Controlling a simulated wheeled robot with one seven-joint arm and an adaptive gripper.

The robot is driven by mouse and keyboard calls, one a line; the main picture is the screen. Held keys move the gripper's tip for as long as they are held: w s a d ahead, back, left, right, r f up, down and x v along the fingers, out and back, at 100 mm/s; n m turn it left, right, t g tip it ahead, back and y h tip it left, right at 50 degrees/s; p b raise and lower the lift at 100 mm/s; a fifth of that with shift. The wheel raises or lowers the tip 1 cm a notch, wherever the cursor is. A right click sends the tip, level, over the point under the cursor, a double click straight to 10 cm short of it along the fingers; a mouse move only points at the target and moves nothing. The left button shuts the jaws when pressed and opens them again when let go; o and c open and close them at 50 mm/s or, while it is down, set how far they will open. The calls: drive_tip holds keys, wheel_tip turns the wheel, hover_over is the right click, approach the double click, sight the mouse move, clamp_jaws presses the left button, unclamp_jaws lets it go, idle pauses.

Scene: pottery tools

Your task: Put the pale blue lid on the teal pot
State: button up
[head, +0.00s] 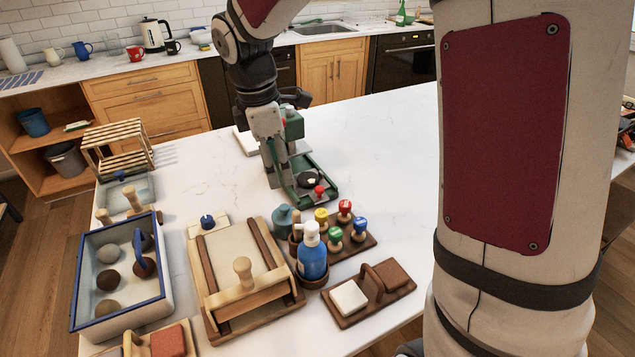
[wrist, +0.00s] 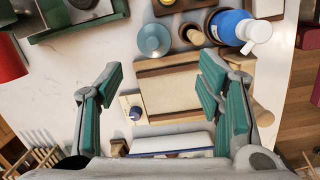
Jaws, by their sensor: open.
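The teal pot (head: 282,220) stands on the white table beside the wooden board; in the wrist view it shows from above as a round teal shape (wrist: 154,40) with a paler inner circle. I cannot make out a separate pale blue lid with certainty. A small dark blue knob on a white block (head: 207,222) sits at the board's far left corner; it also shows in the wrist view (wrist: 135,112). My gripper (head: 276,188) points down in front of the green stand. Its teal-padded fingers (wrist: 162,68) are spread, with nothing held between them.
The green stand (head: 318,190) is close to my gripper. A blue pump bottle (head: 312,258), several coloured stamps on a rack (head: 345,245) and a wooden board (head: 235,265) crowd the near side. A blue-rimmed tray (head: 85,250) is left. The table's right middle is clear.

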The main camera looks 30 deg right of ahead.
drive_tip(key=s+r+m+t, duration=0.1)
drive_tip(key=s+r+m, duration=0.2)
drive_tip(key=s+m, duration=0.2)
drive_tip(key=s+d+r+m+t+y, duration=0.1)
drive_tip(key=s+m, duration=0.4)
drive_tip(key=s, duration=0.5)
drive_tip(key=s+r+m+t, duration=0.3)
drive_tip(key=s+r+m, duration=0.2)
drive_tip(key=s, duration=0.3)
drive_tip(key=shift+d+r+m+y, duration=0.15)
drive_tip(key=shift+r+m+y, duration=0.1)
drive_tip(key=shift+m+y, duration=0.05)
